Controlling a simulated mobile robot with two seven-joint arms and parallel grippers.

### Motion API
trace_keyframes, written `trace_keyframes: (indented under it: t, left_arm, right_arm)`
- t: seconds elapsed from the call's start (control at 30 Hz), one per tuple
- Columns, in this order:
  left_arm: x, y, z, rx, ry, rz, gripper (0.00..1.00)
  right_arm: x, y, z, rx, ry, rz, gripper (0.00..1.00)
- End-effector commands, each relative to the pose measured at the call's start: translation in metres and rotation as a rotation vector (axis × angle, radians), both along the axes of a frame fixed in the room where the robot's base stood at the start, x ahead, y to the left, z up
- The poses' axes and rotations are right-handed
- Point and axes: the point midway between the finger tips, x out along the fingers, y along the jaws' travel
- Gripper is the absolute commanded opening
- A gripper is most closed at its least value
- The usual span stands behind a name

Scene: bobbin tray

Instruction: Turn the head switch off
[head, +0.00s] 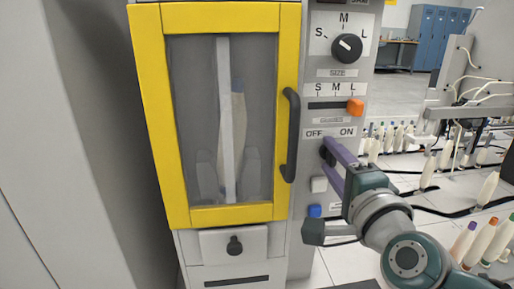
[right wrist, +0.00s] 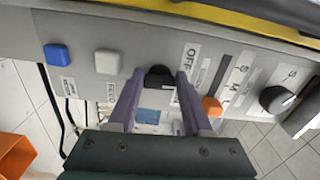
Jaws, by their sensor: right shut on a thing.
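The head switch is a black knob (right wrist: 158,75) on the grey control panel, below the OFF and ON labels (head: 330,133). My right gripper (head: 328,153) has its purple fingers at the switch in the head view. In the right wrist view, the right gripper (right wrist: 158,80) has one fingertip on each side of the knob and is shut on it. The fingers hide most of the switch in the head view, and I cannot tell which way it points. The OFF label (right wrist: 190,55) shows beside the right finger in the wrist view. My left gripper is not in view.
Above the switch are an orange slider (head: 355,106) and a black size dial (head: 346,48). Below it are a white button (head: 319,184) and a blue button (head: 314,211). A yellow-framed door (head: 176,216) with a black handle (head: 291,135) stands close left. Several bobbins stand to the right.

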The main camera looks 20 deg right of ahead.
Motion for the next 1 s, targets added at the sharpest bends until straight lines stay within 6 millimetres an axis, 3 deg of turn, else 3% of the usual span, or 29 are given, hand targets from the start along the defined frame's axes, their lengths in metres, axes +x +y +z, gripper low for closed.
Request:
trace_keyframes:
  t: [0.5,1.0]
  left_arm:
    - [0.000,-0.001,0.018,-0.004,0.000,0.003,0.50]
    - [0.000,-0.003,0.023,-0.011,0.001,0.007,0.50]
  right_arm:
    - [0.000,-0.001,-0.001,-0.435,0.103,0.000,0.00]
    - [0.000,-0.001,-0.002,-0.618,0.146,-0.002,0.00]
